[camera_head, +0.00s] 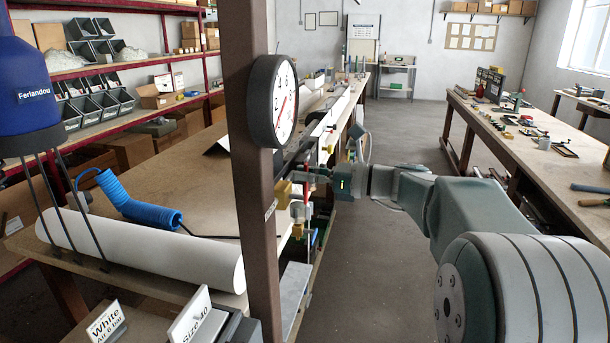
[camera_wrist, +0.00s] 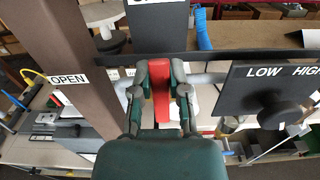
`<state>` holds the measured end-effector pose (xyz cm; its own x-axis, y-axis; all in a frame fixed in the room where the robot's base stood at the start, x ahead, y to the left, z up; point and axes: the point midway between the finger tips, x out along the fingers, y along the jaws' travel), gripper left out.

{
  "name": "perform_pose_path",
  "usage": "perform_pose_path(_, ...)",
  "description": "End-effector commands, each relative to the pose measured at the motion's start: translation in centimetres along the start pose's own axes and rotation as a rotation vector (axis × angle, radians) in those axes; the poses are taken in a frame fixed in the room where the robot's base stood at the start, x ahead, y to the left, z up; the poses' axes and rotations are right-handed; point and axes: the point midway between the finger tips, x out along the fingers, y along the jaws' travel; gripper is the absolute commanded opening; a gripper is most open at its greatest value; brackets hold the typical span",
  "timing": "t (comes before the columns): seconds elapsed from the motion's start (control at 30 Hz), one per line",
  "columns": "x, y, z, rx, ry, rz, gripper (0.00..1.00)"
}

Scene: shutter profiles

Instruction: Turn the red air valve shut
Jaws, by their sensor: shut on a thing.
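The red air valve handle (camera_wrist: 160,98) shows in the wrist view between the two fingers of my gripper (camera_wrist: 160,72). An OPEN label (camera_wrist: 69,79) is on the brown post to the left of the handle. In the head view my gripper (camera_head: 316,174) reaches leftward to the fittings beside the brown post (camera_head: 254,190). The grip itself is too small to make out there.
A dark LOW/HIGH panel (camera_wrist: 245,88) with a black knob (camera_wrist: 275,117) stands close to the right of my gripper. A round gauge (camera_head: 273,102) is on the post. The blue coiled hose (camera_head: 130,197) and a white roll (camera_head: 150,250) lie on the left bench. The aisle floor (camera_head: 415,135) is clear.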

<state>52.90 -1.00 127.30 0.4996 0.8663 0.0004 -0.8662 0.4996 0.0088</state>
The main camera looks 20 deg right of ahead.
Motion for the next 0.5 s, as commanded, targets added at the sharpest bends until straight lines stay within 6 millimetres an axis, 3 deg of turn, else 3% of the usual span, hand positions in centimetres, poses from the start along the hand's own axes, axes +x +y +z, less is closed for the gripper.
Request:
perform_pose_path(0.4,0.01,-0.13,-0.25,0.012,0.004,-0.002,0.0)
perform_pose_path(0.43,0.01,-0.13,-0.25,0.012,0.004,-0.002,0.3)
perform_pose_path(0.5,0.01,-0.13,-0.24,0.011,0.003,-0.002,0.57)
